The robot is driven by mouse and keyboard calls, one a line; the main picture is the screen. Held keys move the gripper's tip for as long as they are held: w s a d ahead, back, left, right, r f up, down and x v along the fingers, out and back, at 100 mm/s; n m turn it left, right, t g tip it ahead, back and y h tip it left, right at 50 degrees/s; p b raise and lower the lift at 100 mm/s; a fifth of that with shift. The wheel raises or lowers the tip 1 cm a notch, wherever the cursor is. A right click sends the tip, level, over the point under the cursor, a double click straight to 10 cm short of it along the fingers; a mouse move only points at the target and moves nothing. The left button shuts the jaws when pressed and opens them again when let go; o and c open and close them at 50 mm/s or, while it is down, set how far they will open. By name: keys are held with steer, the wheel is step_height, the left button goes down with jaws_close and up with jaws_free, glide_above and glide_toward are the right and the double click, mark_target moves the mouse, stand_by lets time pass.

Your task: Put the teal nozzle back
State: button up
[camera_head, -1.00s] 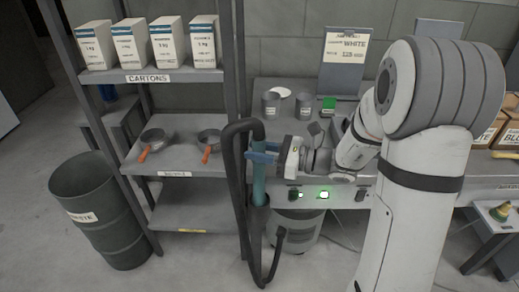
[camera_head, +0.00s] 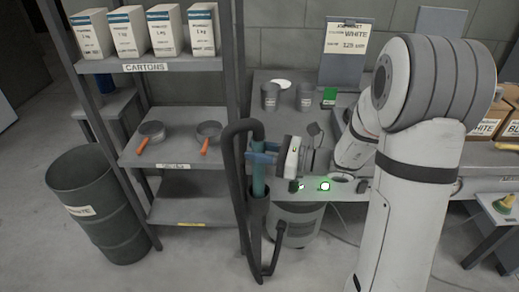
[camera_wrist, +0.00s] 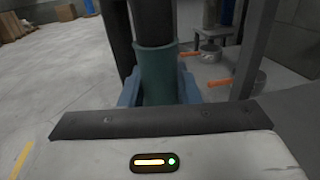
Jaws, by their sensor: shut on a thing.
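The teal nozzle (camera_head: 259,180) is upright, with a black hose arching from its top and down. My gripper (camera_head: 262,158) is shut on the nozzle from the right side, its blue fingers on either side of it. In the wrist view the nozzle (camera_wrist: 155,75) stands between the blue fingers, with the dark hose rising above it. The nozzle's lower end is at the top of a dark grey upright holder (camera_head: 257,212); I cannot tell how deep it sits inside.
A shelf rack (camera_head: 180,150) with cartons and two orange-handled pans stands close on the left. A dark drum (camera_head: 98,215) stands at far left. The bench (camera_head: 345,188) with grey cans and a lit green button lies right. A grey canister (camera_head: 300,222) stands below.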

steer(key=shift+f+b, duration=1.05)
steer(key=shift+f, duration=0.65)
steer(key=o, duration=1.1)
steer(key=shift+o, duration=0.2)
steer(key=shift+d, duration=0.1)
steer(key=v, duration=0.7)
steer(key=shift+s+d+p, duration=0.15)
steer(key=shift+d+p, duration=0.1)
steer(key=shift+p, duration=0.15)
